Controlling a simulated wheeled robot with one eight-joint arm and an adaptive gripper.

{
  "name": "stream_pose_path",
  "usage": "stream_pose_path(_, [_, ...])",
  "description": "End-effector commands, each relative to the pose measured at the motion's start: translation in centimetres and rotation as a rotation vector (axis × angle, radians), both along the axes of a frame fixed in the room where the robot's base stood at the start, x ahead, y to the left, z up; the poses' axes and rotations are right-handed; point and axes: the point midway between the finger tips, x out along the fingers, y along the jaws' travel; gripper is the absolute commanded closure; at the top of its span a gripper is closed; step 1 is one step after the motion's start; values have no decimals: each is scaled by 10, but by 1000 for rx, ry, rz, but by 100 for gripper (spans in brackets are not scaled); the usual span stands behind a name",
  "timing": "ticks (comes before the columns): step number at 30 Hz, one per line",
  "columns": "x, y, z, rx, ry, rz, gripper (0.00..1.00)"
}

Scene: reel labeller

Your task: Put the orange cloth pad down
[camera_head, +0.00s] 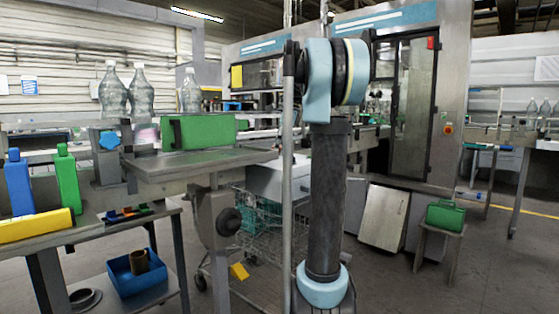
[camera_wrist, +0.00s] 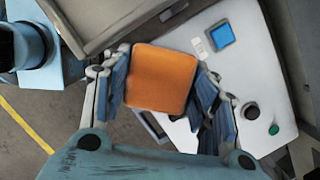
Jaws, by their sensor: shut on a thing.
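The orange cloth pad (camera_wrist: 160,80) is a square with rounded corners in the wrist view. My gripper (camera_wrist: 161,68) is shut on it, with one blue-padded finger against each side. Behind the pad in the wrist view is a white panel (camera_wrist: 255,70) with a blue square, a black knob and a green button. I cannot tell the gap between the pad and the panel. In the head view my arm stands in the middle; the gripper and pad do not show there.
A steel bench (camera_head: 150,210) at left holds blue and green bottles and a yellow item. A green case (camera_head: 198,132) stands on a metal shelf (camera_head: 190,165). A wire cart (camera_head: 262,225) is behind my arm. A small stool (camera_head: 437,235) at right bears a green box (camera_head: 445,215).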

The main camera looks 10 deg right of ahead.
Motion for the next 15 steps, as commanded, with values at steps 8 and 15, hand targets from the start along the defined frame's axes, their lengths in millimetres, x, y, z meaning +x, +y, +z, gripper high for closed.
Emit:
stream_pose_path(8, [0, -1, -34, 0, 1, -2, 69])
stream_pose_path(15, [0, -2, -39, 0, 0, -3, 69])
